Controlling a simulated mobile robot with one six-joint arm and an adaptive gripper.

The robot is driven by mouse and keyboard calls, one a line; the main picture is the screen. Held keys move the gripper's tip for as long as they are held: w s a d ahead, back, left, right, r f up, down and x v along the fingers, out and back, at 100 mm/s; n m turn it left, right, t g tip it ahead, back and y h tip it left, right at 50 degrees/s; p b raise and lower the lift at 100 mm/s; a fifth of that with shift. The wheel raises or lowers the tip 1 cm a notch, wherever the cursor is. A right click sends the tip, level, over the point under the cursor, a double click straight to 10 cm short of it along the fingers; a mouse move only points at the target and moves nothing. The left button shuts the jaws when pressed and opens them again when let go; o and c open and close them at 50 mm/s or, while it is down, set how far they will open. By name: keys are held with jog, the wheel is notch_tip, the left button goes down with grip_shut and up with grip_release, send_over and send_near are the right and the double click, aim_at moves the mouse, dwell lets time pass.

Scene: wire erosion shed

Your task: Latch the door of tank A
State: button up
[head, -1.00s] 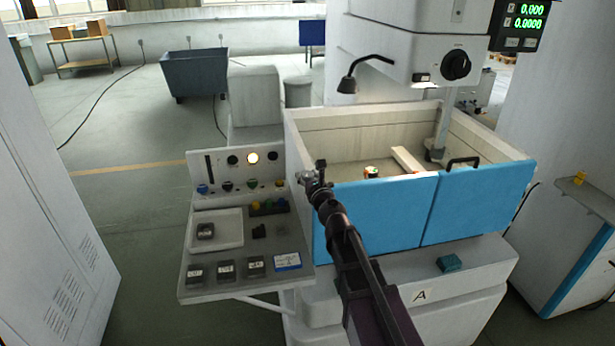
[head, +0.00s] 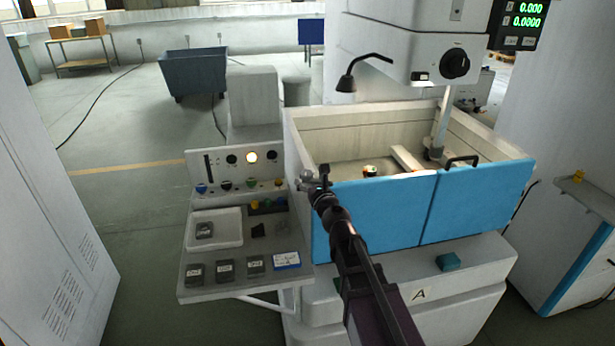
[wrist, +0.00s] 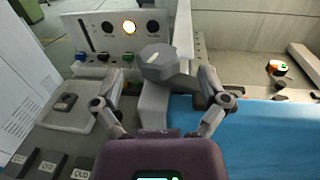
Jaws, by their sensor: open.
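The blue door of tank A (head: 385,215) stands at the tank's front, and its panel also shows in the wrist view (wrist: 270,140). It looks closed. A grey faceted latch knob (wrist: 165,63) on a short arm is at the door's upper left corner, by the tank's pale wall. My gripper (head: 312,180) is at that corner in the head view. In the wrist view my gripper (wrist: 161,88) is open, one finger on each side of the knob's arm, with visible gaps. Whether the latch is engaged I cannot tell.
A control panel (head: 235,172) with a lit lamp and a shelf holding a white tray (head: 232,240) and small labelled blocks lies close on the left. A second blue panel with a black handle (head: 462,160) is on the right.

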aim_at(309, 178)
jog(key=shift+v, duration=2.25)
